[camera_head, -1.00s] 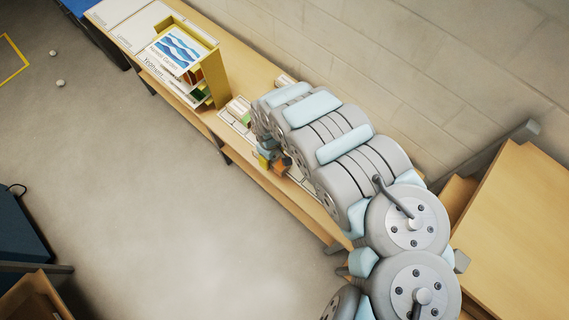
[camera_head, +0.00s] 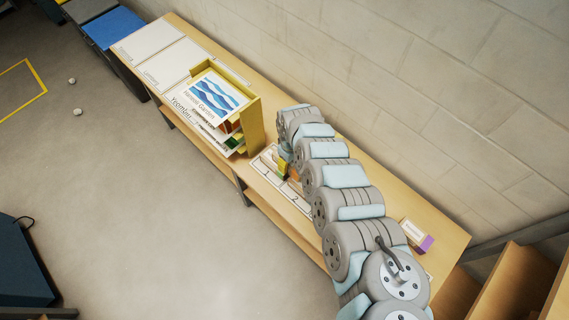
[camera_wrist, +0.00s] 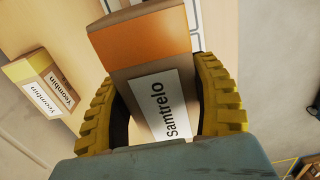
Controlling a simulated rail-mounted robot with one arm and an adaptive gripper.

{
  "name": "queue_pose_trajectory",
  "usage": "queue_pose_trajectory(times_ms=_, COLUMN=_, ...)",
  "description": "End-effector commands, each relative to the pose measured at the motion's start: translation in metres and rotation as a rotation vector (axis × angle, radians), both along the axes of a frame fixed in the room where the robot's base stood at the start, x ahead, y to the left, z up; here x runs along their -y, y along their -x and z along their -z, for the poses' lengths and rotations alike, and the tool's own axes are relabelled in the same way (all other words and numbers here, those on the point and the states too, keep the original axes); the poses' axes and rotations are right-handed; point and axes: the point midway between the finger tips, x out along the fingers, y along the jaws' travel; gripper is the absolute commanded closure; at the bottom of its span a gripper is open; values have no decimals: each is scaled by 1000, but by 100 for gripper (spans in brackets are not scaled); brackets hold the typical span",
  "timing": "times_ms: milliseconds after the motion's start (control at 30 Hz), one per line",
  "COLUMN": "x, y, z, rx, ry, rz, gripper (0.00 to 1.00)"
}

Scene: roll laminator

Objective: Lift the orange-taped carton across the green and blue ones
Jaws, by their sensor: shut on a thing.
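The orange-taped carton (camera_wrist: 140,40) is between the yellow ribbed fingers of my gripper (camera_wrist: 155,70) in the wrist view. The gripper is shut on it. Its orange band faces the camera, and a white label reading "Samtrelo" is on its side. In the head view a small orange patch (camera_head: 293,174) shows beside my arm, above the bench's white-marked mat (camera_head: 266,161). My arm hides most of the gripper there. I cannot make out the green and blue cartons in either current view.
A yellow rack (camera_head: 253,120) with a poster stands on the long wooden bench (camera_head: 345,155). A purple-taped carton (camera_head: 425,243) sits at the bench's right part. A wall runs behind.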

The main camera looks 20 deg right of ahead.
Motion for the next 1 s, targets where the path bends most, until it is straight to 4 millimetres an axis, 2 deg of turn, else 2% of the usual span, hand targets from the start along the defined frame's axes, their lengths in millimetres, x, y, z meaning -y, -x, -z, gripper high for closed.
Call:
queue_pose_trajectory(times_ms=600, x=0, y=1, z=39, rx=-2, ry=-1, rz=1, gripper=78)
queue_pose_trajectory(times_ms=1000, x=1, y=1, z=39, rx=-1, ry=0, rz=1, gripper=78)
